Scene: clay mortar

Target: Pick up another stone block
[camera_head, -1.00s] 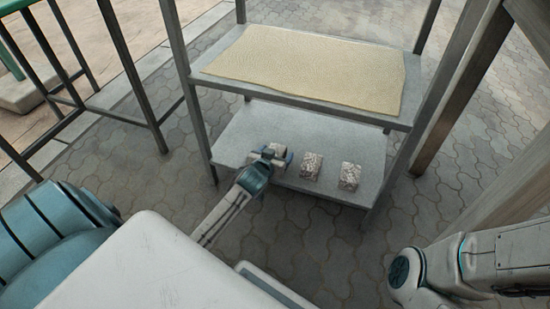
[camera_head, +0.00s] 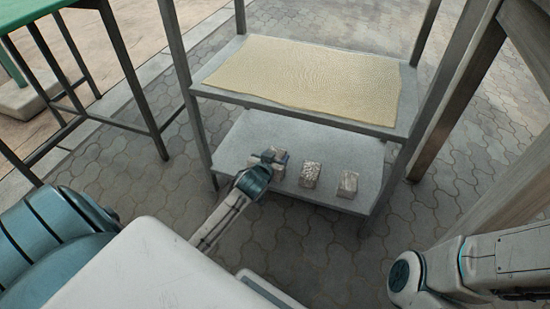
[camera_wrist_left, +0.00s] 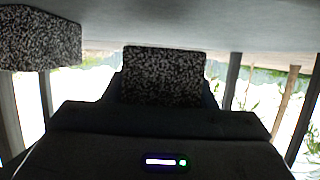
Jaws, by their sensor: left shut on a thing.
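Three speckled stone blocks are at the lower shelf (camera_head: 235,150) in the head view. My left gripper (camera_head: 272,159) is shut on the leftmost block (camera_head: 279,154), partly hidden by the fingers. This block also shows straight ahead in the left wrist view (camera_wrist_left: 162,75). I cannot tell whether it is clear of the shelf. The middle block (camera_head: 311,174) and the right block (camera_head: 347,183) stand apart, near the shelf's front edge. A neighbouring block shows at upper left in the left wrist view (camera_wrist_left: 40,38). My right arm is at lower right, its gripper outside the view.
The upper shelf (camera_head: 205,87) bears a flat yellowish sheet (camera_head: 305,78) and overhangs the lower one. Metal posts (camera_head: 190,90) frame the rack. A green-topped table (camera_head: 40,12) stands at left. A wooden post (camera_head: 460,90) is at right. Paving in front is free.

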